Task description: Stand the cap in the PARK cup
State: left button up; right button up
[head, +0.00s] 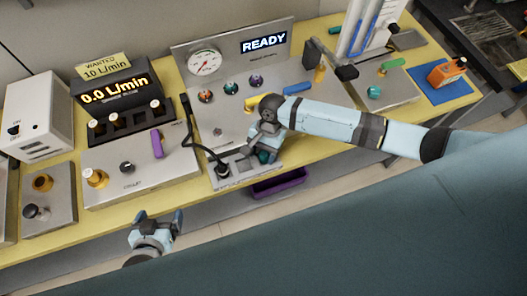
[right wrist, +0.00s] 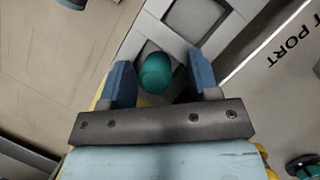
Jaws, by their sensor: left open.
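A teal rounded piece, which looks like the cap (right wrist: 155,73), is between the two blue fingers of my right gripper (right wrist: 162,82) in the right wrist view. A gap shows on its right side, so the fingers are around it rather than closed on it. In the head view the teal piece (head: 263,157) shows just below my right gripper (head: 258,150), over the front plate with square recesses (head: 243,180). I cannot read a PARK label; one square recess (right wrist: 192,17) shows beyond the teal piece. My left gripper (head: 157,220) is open and empty in front of the bench.
A black hose (head: 190,135) ends in a fitting (head: 222,170) left of the recesses. A purple tray (head: 278,183) hangs at the bench's front edge. Consoles with knobs stand behind, one with a READY display (head: 264,42). An orange device (head: 446,73) sits on a blue mat (head: 440,95).

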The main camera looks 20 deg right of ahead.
jog(key=shift+s+d+f, duration=0.4)
jog(key=shift+s+f, duration=0.15)
jog(key=shift+f, duration=0.15)
jog(key=v, duration=1.4)
jog(key=shift+a+b, duration=0.35)
jog(key=shift+a, duration=0.05)
jog(key=shift+w, duration=0.1)
